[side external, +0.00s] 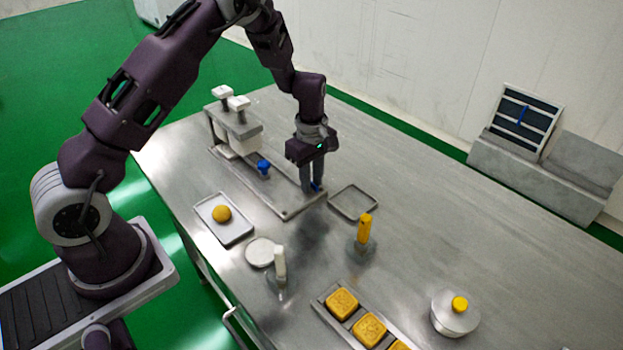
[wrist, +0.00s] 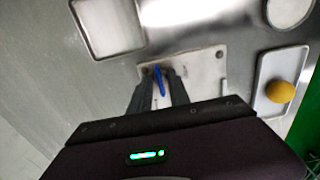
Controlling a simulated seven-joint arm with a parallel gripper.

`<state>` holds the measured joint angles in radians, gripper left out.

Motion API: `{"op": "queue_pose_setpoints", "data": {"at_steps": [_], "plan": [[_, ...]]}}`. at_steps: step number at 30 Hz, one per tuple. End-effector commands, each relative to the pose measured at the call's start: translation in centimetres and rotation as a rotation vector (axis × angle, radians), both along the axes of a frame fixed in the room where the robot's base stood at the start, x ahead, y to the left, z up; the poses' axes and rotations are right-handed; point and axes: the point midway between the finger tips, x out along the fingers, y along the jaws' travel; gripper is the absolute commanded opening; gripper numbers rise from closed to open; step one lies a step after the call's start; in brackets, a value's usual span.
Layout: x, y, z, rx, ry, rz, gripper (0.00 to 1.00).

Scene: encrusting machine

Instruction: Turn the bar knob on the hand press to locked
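The hand press (side external: 240,142) stands at the back left of the metal table, with a long flat base plate running toward the viewer. A blue bar knob (side external: 316,187) sits at the near right end of that plate; in the wrist view the blue bar (wrist: 158,82) stands out between my fingertips. My gripper (side external: 313,184) points down over it, partly hiding it. In the wrist view my gripper (wrist: 159,78) appears open, its fingers on either side of the bar with narrow gaps. Contact cannot be made out.
A second blue knob (side external: 264,167) is on the press plate. Around it lie an empty tray (side external: 354,203), a tray with a yellow ball (side external: 222,213), a yellow-handled tool (side external: 364,230), a white-handled tool (side external: 280,262) and a lidded pot (side external: 455,315). The table's right side is clear.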

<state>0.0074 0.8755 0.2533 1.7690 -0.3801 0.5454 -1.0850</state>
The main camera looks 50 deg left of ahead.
Motion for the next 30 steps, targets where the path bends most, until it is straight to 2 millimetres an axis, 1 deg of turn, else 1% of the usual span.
{"op": "queue_pose_setpoints", "data": {"at_steps": [1, 2, 9, 14, 20, 30], "plan": [[0.0, 0.0, 0.02, 0.0, 0.0, 0.0, 0.03], [0.01, 0.0, 0.02, 0.0, 0.0, 0.0, 0.0], [0.01, 0.0, 0.04, 0.0, 0.0, -0.008, 0.0], [0.02, 0.03, 0.06, 0.0, -0.001, -0.055, 0.0], [0.03, 0.05, 0.07, 0.0, -0.001, -0.186, 0.0], [0.03, 0.02, 0.09, -0.001, -0.001, -0.505, 0.0]]}}
